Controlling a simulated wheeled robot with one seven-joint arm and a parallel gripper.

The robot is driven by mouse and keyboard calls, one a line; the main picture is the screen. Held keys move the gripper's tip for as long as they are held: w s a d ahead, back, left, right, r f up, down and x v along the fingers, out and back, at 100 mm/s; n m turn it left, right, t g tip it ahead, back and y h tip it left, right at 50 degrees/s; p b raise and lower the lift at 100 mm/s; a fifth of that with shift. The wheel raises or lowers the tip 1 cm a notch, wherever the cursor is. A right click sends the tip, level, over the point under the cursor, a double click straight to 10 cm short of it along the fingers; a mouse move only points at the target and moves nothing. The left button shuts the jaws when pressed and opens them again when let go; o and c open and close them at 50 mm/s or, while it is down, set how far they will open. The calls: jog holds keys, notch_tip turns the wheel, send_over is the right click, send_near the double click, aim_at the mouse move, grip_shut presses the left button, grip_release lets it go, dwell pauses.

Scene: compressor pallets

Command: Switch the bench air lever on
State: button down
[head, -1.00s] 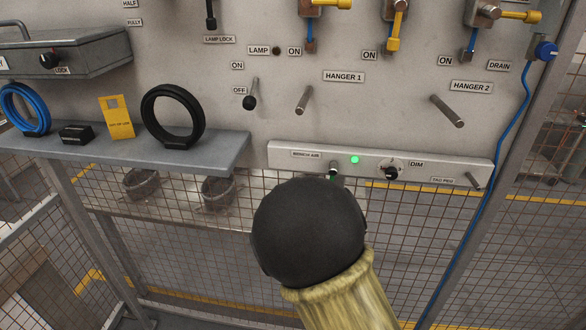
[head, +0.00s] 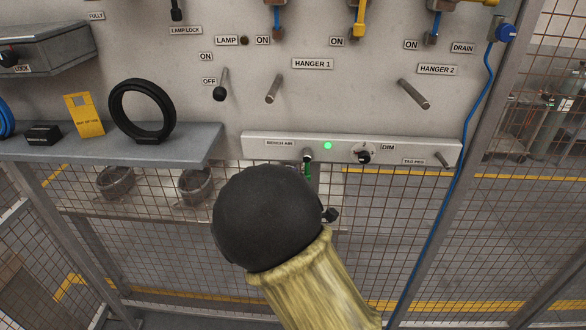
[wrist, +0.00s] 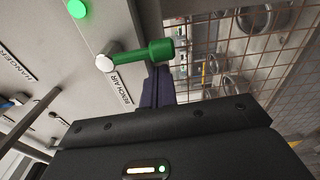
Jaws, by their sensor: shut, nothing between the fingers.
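The bench air lever (head: 307,166) is on the pale strip (head: 255,148), just below the "BENCH AIR" label. In the head view its green end points down. In the wrist view the green lever (wrist: 145,53) has a round pale pivot and a thick green grip. My gripper (wrist: 158,75) is shut and empty, its fingertips close to the green grip. I cannot tell whether they touch it. In the head view my black wrist and yellow sleeve hide most of the gripper below the lever.
A green light (head: 327,145) is lit right of the lever, with a DIM knob (head: 363,156) beyond it. Hanger pegs (head: 273,89) (head: 414,94) stick out above. A shelf (head: 180,148) with a black ring (head: 142,110) is at left. Wire mesh (head: 400,235) lies below.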

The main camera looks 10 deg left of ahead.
jog(key=s+a+b, duration=0.1)
jog(key=s+b, duration=0.2)
jog(key=s, duration=0.6)
jog(key=shift+s+a, duration=0.2)
jog(key=shift+a, duration=0.05)
jog(key=d+f+m+g+h+b, duration=0.1)
jog(key=d+f+m+g+h, duration=0.1)
jog(key=d+f+m+g, duration=0.7)
jog(key=s+d+f+m+g, duration=0.2)
jog(key=s+d+m+g, duration=0.1)
jog(key=s+d+m, duration=0.2)
jog(key=s+d+f+m+g+b, duration=0.1)
jog(key=s+d+f+m+g, duration=0.1)
jog(key=s+d+m, duration=0.4)
jog(key=s+d+g, duration=0.1)
jog(key=s+d, duration=0.2)
jog(key=d, duration=0.2)
jog(key=shift+s+f+h, duration=0.15)
jog(key=shift+s+h, duration=0.15)
jog(key=shift+s, duration=0.05)
